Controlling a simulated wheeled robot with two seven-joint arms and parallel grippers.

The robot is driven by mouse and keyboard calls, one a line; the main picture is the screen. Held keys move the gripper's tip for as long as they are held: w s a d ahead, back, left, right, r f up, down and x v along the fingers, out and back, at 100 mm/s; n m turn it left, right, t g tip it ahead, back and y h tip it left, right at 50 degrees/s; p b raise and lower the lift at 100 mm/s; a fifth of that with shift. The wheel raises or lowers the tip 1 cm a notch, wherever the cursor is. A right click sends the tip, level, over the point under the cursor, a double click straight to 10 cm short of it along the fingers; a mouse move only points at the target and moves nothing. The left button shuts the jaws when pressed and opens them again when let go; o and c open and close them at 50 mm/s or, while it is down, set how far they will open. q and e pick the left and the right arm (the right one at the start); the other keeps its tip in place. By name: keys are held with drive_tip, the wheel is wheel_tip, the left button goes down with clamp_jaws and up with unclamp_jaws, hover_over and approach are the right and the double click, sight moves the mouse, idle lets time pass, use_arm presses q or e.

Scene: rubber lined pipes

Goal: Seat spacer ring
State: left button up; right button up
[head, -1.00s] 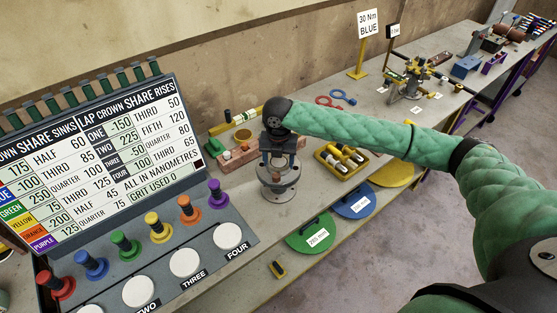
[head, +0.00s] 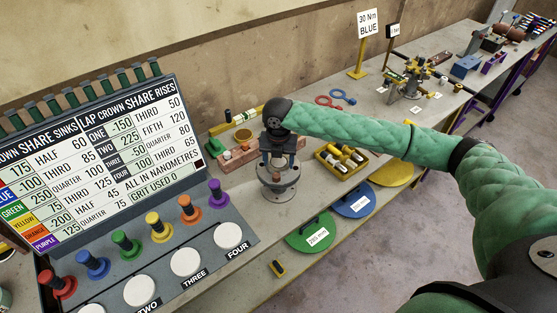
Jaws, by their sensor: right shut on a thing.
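My right gripper (head: 278,158) points down over a round grey metal fixture (head: 279,192) on the bench. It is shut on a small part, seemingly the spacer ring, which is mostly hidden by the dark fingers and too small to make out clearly. The fingers are right above the fixture's top. Whether the held part touches the fixture cannot be told. My left gripper is not in view.
A sign board with coloured knobs (head: 120,150) stands at left. A yellow tray (head: 330,168) lies right of the fixture. Green (head: 308,238) and blue (head: 354,204) discs are at the bench's front edge. Red and blue ring tools (head: 343,97) lie behind my arm.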

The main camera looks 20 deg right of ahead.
drive_tip(key=shift+f+p, duration=0.1)
drive_tip(key=shift+p, duration=0.2)
idle(0.5)
drive_tip(key=o, duration=1.2)
drive_tip(key=shift+r+p, duration=1.1)
drive_tip(key=shift+r, duration=2.4)
